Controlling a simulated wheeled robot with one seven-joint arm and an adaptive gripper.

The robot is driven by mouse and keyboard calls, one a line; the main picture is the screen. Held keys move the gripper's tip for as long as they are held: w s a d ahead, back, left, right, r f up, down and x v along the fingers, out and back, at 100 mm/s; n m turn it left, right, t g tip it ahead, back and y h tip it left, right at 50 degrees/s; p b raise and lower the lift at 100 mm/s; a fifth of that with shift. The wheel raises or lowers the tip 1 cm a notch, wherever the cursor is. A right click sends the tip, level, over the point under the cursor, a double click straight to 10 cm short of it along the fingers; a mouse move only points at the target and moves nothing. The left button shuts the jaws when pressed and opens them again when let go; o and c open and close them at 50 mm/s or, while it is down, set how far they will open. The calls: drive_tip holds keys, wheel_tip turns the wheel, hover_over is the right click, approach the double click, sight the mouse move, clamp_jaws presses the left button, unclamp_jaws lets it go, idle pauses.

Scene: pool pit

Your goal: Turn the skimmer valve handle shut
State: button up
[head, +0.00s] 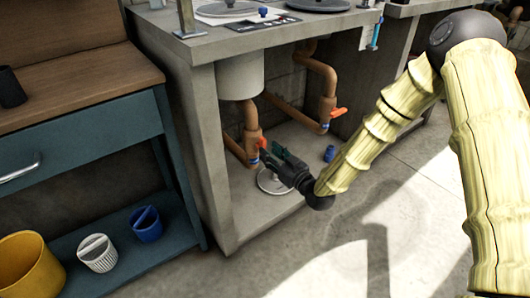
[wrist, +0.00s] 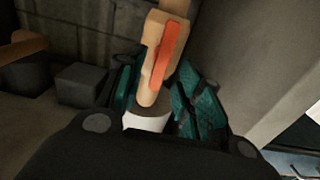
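Two copper-brown pipes with orange-red valve handles run under the counter. The left valve handle (head: 262,143) is partly hidden by my gripper in the head view. In the wrist view this orange handle (wrist: 165,54) lies roughly along its tan valve body (wrist: 150,85). My gripper (head: 272,154) has teal fingers, which show spread in the wrist view (wrist: 158,98), one on each side of the valve. I cannot tell whether they touch it. The right valve handle (head: 338,112) sticks out sideways from its pipe. No label shows which is the skimmer valve.
The counter's side panel (head: 207,155) stands close left of my gripper. A white round disc (head: 268,184) lies below it, and a blue cap (head: 329,153) lies to the right. A grey block (wrist: 82,86) shows in the wrist view. The floor in front is clear.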

drive_tip(key=shift+b+x, duration=0.45)
drive_tip(key=shift+x, duration=1.25)
clamp_jaws()
